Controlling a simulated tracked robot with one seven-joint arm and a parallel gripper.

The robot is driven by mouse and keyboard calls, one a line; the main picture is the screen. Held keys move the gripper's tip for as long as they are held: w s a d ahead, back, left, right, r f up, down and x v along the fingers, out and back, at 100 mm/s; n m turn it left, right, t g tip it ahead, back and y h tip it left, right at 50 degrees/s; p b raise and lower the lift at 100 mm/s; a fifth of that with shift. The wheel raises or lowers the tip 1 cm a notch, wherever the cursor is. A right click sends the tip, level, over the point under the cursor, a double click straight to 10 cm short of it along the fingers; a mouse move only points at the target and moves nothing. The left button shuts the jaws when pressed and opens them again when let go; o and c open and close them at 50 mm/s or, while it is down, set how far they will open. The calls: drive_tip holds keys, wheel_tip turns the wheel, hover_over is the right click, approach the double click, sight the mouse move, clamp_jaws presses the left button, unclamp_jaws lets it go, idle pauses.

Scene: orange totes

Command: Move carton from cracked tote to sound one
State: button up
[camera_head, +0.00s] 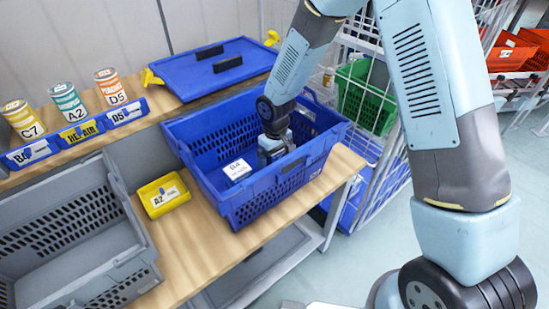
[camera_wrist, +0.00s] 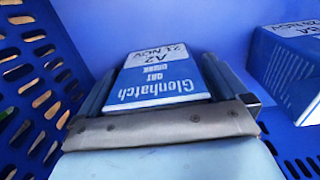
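A blue tote (camera_head: 262,209) with slotted walls stands on the wooden bench in the head view. My gripper (camera_head: 272,150) reaches down inside it. In the wrist view a blue and white carton (camera_wrist: 160,80) marked "Glenhatch Oat Drink", "A2" and "21 NOV" sits between the fingers of my gripper (camera_wrist: 160,85). The fingers lie close along both its sides; whether they press on it I cannot tell. A second carton (camera_head: 238,170) with a white label stands in the same tote; a similar carton (camera_wrist: 290,65) is at the right in the wrist view. No crack is clearly visible.
A grey tote (camera_head: 62,240), empty where visible, stands at the left. A small yellow bin (camera_head: 163,194) labelled A2 sits between the totes. Behind are a blue lid (camera_head: 212,68), several cans (camera_head: 68,102) and a wire rack with a green crate (camera_head: 362,95).

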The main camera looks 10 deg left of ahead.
drive_tip(key=shift+r, duration=0.15)
wheel_tip(320, 180, up, 12)
drive_tip(key=shift+f, duration=0.1)
idle(0.6)
